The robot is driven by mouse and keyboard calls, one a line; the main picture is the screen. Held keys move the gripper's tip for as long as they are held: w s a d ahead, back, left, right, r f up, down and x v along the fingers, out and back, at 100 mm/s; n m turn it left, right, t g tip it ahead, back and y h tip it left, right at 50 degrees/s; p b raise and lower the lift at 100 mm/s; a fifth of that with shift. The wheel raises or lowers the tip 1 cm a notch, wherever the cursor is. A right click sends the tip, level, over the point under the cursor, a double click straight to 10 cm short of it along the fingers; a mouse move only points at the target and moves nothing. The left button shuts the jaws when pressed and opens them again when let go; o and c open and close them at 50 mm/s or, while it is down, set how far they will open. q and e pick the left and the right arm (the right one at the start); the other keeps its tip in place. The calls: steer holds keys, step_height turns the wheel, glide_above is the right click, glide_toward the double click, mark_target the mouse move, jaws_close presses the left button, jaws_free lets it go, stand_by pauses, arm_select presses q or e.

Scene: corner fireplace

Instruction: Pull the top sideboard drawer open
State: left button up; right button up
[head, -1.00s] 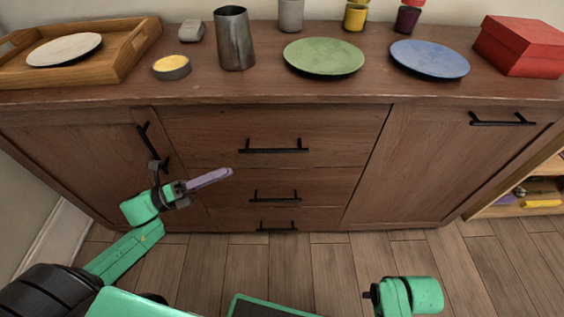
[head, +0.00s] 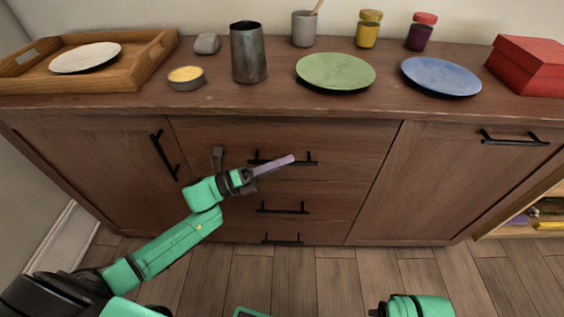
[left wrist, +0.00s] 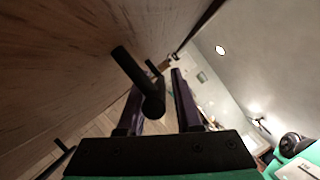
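The top sideboard drawer (head: 345,138) looks closed, with a black bar handle (head: 304,162) across its front. My left gripper (head: 289,159) is in front of this handle and hides part of it. In the left wrist view a black handle (left wrist: 136,76) shows between the two separated fingers of my left gripper (left wrist: 157,84), which is open. I cannot tell whether either finger touches the bar. My right gripper (head: 378,311) is low at the bottom edge, mostly cut off, away from the sideboard.
Lower drawer handles (head: 283,210) sit below. The sideboard top (head: 300,101) carries a tray (head: 130,78), a metal cup (head: 248,55), plates, jars and a red box (head: 528,65). The wooden floor (head: 330,275) in front is clear.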

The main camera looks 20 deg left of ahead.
arm_select(q)
jaws_close()
stand_by(1.2)
